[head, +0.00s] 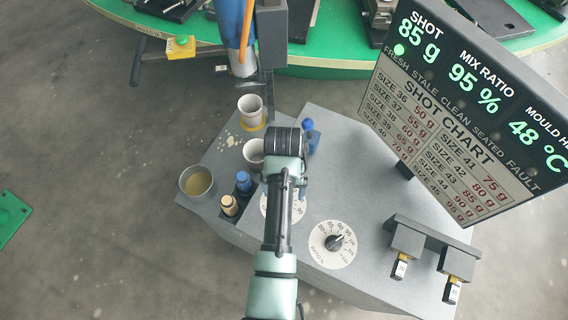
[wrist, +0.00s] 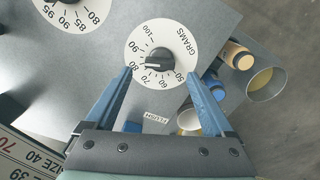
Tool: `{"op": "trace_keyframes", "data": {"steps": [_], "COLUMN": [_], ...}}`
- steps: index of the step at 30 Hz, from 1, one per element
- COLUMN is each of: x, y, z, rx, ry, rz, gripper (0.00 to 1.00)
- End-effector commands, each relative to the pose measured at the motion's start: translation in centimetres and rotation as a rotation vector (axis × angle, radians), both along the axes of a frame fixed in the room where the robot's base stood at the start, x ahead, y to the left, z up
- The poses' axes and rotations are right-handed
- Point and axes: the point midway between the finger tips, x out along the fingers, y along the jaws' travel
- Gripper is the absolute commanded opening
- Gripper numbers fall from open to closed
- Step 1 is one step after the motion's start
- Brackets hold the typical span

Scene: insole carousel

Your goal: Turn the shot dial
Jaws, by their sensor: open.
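The shot dial (wrist: 163,45) is a round white plate marked GRAMS, with a black knob (wrist: 158,62) at its centre. In the wrist view the knob's pointer faces left, between about 80 and 90. My gripper (wrist: 159,75) is open and empty, its two blue fingers on either side of the dial's lower part; I cannot tell their height above the plate. In the head view my arm hides most of the shot dial (head: 298,209). The display panel (head: 440,90) reads SHOT 85 g, with a shot chart below.
A second dial (head: 332,244) sits right of the shot dial. Cups (head: 251,109), a grey pot of liquid (head: 198,182) and two bottles (head: 229,206) stand left of my arm. A bracket with two hanging tags (head: 430,243) is at the console's right. A green carousel lies behind.

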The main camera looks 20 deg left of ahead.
Motion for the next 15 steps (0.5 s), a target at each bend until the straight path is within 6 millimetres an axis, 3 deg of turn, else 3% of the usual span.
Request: {"op": "trace_keyframes", "data": {"steps": [6, 15], "x": [0.2, 0.1], "y": [0.0, 0.0], "z": [5.0, 8.6], "rx": [0.001, 0.001], "ry": [-0.007, -0.003], "rz": [0.0, -0.001], "gripper": [0.88, 0.88]}}
